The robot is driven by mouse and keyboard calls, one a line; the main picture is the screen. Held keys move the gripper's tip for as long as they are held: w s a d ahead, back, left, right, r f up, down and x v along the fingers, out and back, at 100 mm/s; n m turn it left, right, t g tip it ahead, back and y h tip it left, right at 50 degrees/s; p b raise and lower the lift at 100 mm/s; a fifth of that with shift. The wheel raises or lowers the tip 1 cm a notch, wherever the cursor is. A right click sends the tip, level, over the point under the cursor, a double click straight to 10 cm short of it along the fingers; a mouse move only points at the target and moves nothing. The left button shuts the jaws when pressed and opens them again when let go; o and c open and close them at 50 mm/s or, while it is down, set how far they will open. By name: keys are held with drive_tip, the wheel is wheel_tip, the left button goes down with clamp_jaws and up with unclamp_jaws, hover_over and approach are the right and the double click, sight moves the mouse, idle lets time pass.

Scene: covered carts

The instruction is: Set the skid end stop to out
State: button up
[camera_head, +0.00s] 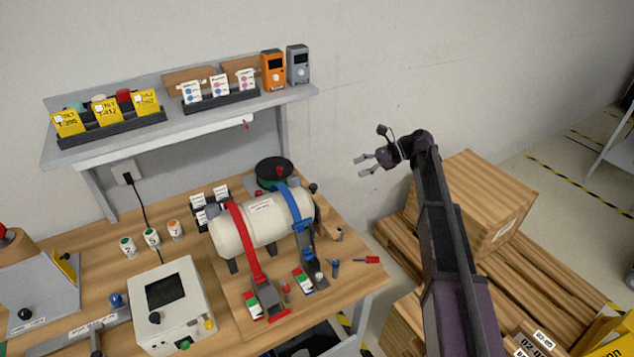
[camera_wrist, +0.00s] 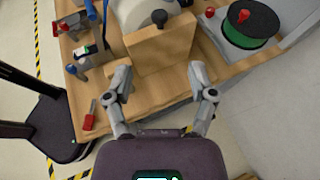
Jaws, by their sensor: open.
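A cream tank (camera_head: 240,235) lies on a wooden skid on the workbench, under a red strap (camera_head: 243,240) and a blue strap (camera_head: 296,208). At the tank's right end stands a wooden block (camera_head: 321,215) with a black knob (camera_head: 314,188); I take it for the end stop. The wrist view shows the block (camera_wrist: 160,55) beyond my fingers, with the knob (camera_wrist: 160,17) at its far top. I cannot tell its setting. My gripper (camera_head: 362,167) is open and empty, in the air right of the bench, apart from the block.
A green spool (camera_wrist: 250,20) stands near the block. A red-handled screwdriver (camera_head: 366,260) lies near the bench's right edge. A shelf (camera_head: 200,118) with boxes and meters is above the back. Wooden crates (camera_head: 480,205) stand right of the bench.

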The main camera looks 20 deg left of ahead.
sight(316, 185)
idle(0.3)
drive_tip(key=b+x, duration=0.5)
drive_tip(key=x, duration=0.8)
drive_tip(key=shift+s+a+f, duration=0.15)
drive_tip(key=shift+a+f, duration=0.1)
clamp_jaws()
